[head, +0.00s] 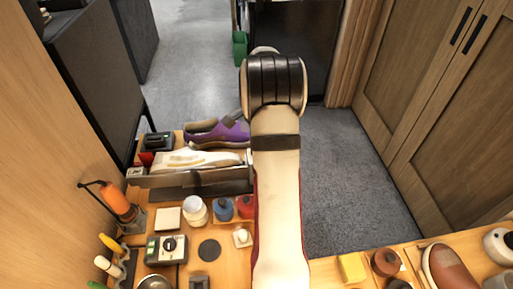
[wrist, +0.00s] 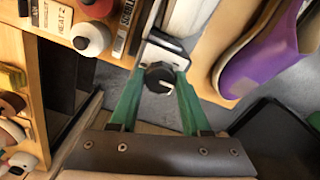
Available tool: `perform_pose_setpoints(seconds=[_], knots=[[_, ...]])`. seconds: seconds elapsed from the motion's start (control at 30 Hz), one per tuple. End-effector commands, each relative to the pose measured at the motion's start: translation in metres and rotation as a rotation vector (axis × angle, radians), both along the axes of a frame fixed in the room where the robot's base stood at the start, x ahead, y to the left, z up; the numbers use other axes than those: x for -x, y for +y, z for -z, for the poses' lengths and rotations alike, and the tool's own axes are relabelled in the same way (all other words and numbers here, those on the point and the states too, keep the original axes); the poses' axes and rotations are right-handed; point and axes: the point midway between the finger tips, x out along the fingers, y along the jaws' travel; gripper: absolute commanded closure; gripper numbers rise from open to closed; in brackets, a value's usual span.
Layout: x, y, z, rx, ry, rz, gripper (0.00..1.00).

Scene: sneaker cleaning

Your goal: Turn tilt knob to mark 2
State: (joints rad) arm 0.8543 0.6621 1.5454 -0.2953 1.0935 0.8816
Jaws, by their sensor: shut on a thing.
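The tilt knob (wrist: 160,79), round and black, sits on a pale bracket (wrist: 165,48) at the end of a rail in the wrist view. My gripper (wrist: 158,76) has green fingers on either side of the knob and is shut on it. The knob's pointer and any numbered marks are too small to read. In the head view my arm covers the gripper and the knob. The purple sneaker also shows at the right of the wrist view (wrist: 258,66).
On the bench at left are an orange-handled tool (head: 116,198), a white jar (head: 195,210), blue and red pots, and a box with a dial (head: 166,248). A brown shoe (head: 447,268) is at lower right. Grey floor lies beyond the bench.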

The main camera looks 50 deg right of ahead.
Motion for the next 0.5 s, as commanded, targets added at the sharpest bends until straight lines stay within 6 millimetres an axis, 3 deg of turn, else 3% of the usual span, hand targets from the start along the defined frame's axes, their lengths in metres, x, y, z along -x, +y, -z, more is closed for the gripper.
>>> perform_pose_setpoints(seconds=[0.03,0.07,0.13,0.5], knots=[[0.0003,-0.0003,0.0000,0.001,0.000,-0.001,1.00],[0.0003,-0.0003,0.0000,0.001,0.000,-0.001,0.47],[0.0002,-0.0002,0.0000,0.000,0.000,-0.002,0.35],[-0.0002,-0.0003,-0.0079,0.001,0.000,-0.004,0.35]])
